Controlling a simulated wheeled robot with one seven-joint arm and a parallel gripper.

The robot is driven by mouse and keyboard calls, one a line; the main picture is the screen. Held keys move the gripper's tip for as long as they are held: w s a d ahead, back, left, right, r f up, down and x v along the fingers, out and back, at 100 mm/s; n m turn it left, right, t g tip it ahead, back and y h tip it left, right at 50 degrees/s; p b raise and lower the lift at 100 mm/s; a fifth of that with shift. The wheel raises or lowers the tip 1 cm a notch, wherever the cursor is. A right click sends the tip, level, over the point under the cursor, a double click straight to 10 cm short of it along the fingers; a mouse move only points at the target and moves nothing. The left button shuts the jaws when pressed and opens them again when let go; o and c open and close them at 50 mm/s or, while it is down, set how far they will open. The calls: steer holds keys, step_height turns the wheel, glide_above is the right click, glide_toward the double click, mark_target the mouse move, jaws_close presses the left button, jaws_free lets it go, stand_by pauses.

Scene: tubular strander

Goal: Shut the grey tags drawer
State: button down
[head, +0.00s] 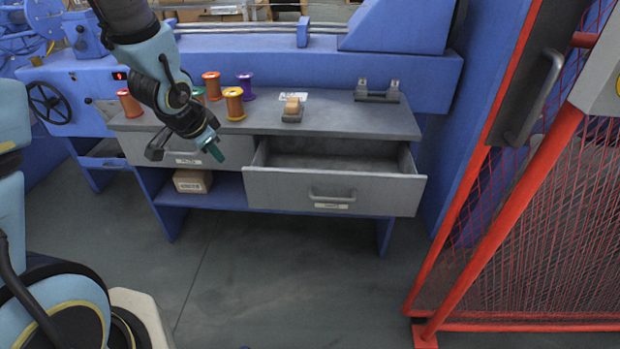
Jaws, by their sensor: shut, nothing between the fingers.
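The grey tags drawer (278,189) is on the right side of the bench in the head view. It is pulled well out, and its inside looks empty. A handle and a small label, too small to read, are on its front. My gripper (216,153) is shut and empty. In the picture it is just left of the open drawer, in front of the left drawer (236,158), which looks shut. I cannot tell its exact distance from either drawer.
Several coloured spools, one of them orange (234,104), stand on the grey benchtop (335,118). A small block on a holder (292,110) and a metal bracket (377,95) are there too. A cardboard box (192,181) sits on the lower shelf. A red mesh guard (540,220) stands at right. The floor in front is clear.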

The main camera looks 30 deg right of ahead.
steer(key=s+d+f+m+g+h, duration=0.1)
steer(key=s+d+f+m+h, duration=0.15)
steer(key=s+d+m, duration=0.45)
steer(key=m+g, duration=0.2)
glide_toward(322, 181)
step_height(322, 181, down, 4)
steer(key=s+a, duration=0.1)
steer(key=s, duration=0.2)
steer(key=w+d, duration=0.1)
steer(key=w+d+h, duration=0.1)
steer(key=shift+w+n, duration=0.3)
steer(key=shift+w, duration=0.1)
steer(key=shift+w+d, duration=0.4)
